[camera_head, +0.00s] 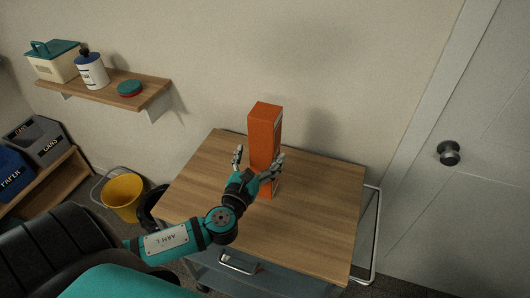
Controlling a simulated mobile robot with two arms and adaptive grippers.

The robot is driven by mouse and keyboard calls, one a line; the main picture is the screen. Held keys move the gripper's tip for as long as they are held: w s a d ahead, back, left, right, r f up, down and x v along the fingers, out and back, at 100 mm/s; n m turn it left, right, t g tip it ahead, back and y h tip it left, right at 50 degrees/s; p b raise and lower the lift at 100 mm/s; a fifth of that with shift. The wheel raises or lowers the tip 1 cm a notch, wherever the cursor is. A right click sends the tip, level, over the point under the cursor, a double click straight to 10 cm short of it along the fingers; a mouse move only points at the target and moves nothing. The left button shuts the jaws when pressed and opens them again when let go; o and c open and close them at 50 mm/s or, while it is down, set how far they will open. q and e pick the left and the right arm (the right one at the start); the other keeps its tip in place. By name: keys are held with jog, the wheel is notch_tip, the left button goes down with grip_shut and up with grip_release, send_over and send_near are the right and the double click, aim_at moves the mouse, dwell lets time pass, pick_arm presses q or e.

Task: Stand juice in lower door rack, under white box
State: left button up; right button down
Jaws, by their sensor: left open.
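The juice, a tall orange carton (264,133), stands upright on a small wooden-topped table (315,215). My left gripper (255,163) is open at the near side of the carton, with one finger to the left of it and the other at its right front. I cannot tell whether the fingers touch it. The gripper hides part of the carton's lower half. My right gripper is out of view. No door rack and no white box in a rack show in this view.
A yellow bucket (123,196) stands on the floor left of the table. A closed door (460,210) is at right.

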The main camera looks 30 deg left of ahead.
pick_arm(q)
jog(key=x, duration=0.2)
jog(key=shift+w+d+r+p, duration=0.1)
jog(key=shift+w+r+p, duration=0.1)
jog(key=shift+w+p, duration=0.15)
jog(key=shift+w+f, duration=0.15)
jog(key=shift+w, duration=0.35)
jog(key=shift+s, duration=0.1)
jog(key=shift+c, duration=1.1)
jog(key=c, duration=1.4)
jog(key=shift+c, duration=0.4)
jog(key=shift+r, duration=0.3)
